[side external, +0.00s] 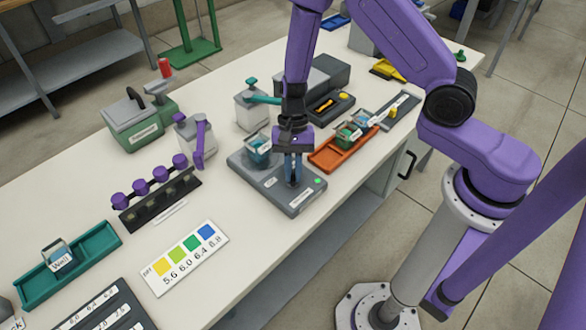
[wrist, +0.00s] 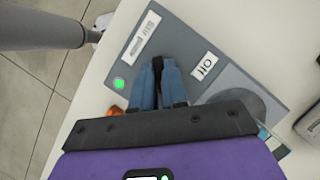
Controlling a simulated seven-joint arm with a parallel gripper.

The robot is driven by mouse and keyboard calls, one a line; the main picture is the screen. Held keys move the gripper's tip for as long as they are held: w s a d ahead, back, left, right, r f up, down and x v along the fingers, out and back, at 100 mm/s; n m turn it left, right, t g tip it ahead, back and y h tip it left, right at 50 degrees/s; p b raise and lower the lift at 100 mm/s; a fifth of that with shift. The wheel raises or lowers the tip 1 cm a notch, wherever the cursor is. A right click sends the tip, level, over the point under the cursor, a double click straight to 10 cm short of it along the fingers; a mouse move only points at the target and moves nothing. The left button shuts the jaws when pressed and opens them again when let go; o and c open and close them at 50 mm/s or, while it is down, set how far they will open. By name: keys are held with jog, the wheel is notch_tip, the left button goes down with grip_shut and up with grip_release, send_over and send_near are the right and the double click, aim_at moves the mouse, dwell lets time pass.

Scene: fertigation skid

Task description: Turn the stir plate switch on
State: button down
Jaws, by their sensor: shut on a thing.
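The grey stir plate (side external: 250,178) lies on the white bench, with a small beaker (side external: 258,152) of blue-green liquid at its far end. My gripper (side external: 292,182) points down at the plate's front part. In the wrist view its blue fingers (wrist: 158,66) are shut on a small dark part, seemingly the switch, which they mostly hide. The switch's position cannot be told. A green light (wrist: 119,83) shows on the plate, also in the side view (side external: 317,182). A white label (wrist: 204,66) lies beside the fingers; its lettering is hard to read.
A colour chart (side external: 184,258), a dark rack with purple knobs (side external: 160,203) and a purple-handled device (side external: 195,140) stand to the left. Bench between chart and plate is clear.

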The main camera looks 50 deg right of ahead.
jog(key=c, duration=1.2)
grip_release()
jog(key=shift+o, duration=0.2)
jog(key=shift+r, duration=0.1)
jog(key=v, duration=1.7)
jog(key=shift+w, duration=0.2)
jog(key=shift+d+r, duration=0.1)
